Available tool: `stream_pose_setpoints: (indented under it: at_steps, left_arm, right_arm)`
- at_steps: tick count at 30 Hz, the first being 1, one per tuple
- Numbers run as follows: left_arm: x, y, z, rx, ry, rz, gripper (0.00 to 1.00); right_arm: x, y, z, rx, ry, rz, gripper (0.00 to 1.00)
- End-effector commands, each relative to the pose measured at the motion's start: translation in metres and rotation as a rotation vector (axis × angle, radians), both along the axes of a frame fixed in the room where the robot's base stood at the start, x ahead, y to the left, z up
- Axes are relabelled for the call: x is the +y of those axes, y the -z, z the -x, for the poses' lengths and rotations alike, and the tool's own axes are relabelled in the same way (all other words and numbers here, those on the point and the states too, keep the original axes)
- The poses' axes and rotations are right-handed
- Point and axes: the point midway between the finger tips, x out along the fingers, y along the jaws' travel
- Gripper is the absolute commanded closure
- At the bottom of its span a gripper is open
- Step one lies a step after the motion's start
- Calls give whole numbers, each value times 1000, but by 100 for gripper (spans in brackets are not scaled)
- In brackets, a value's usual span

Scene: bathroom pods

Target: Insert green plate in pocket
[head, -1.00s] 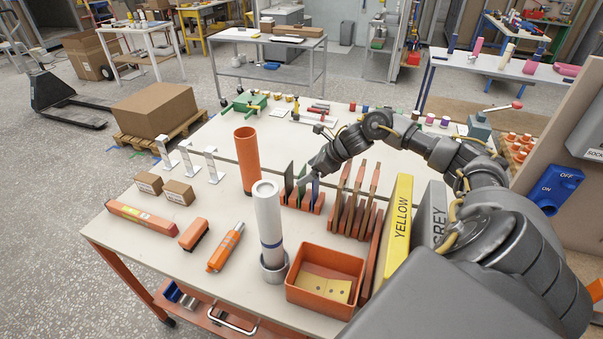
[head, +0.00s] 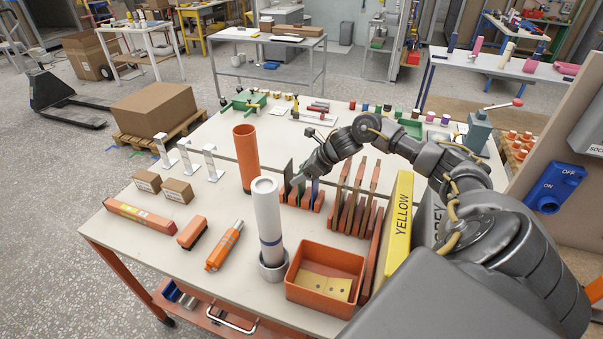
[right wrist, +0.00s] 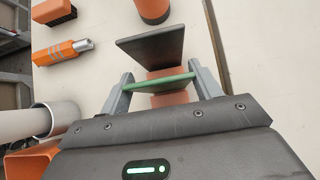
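The green plate (right wrist: 158,82) is seen edge-on in the right wrist view, between the two fingers of my right gripper (right wrist: 160,80). The fingers meet both of its ends with no gap visible. In the head view my right gripper (head: 298,179) is low over the small orange rack (head: 318,206), and the green plate shows only partly there. A dark plate (head: 288,172) stands upright at the rack's left end, and it also shows in the right wrist view (right wrist: 152,45). A blue plate (head: 315,190) stands to the right. The pocket's bottom is hidden. My left gripper is out of view.
A tall orange tube (head: 246,160) stands left of the rack, and a white cylinder (head: 267,215) stands in front. A larger rack of brown plates (head: 352,205) and a yellow block (head: 398,220) are to the right. An orange bin (head: 325,265) is nearer.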

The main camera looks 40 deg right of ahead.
Motion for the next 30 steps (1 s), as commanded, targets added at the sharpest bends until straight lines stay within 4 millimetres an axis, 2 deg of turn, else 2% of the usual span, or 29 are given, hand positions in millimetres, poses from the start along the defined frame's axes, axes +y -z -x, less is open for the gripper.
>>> stream_pose_setpoints:
  at_steps: [1,3,11,30]
  left_arm:
    - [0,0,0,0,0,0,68]
    - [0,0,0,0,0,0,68]
    - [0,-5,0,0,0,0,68]
    - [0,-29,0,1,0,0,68]
  right_arm:
    - [0,0,0,0,0,0,56]
    - [0,-1,-1,-3,0,0,64]
    - [0,-10,-1,-4,1,1,64]
    - [0,-61,-1,-3,0,0,64]
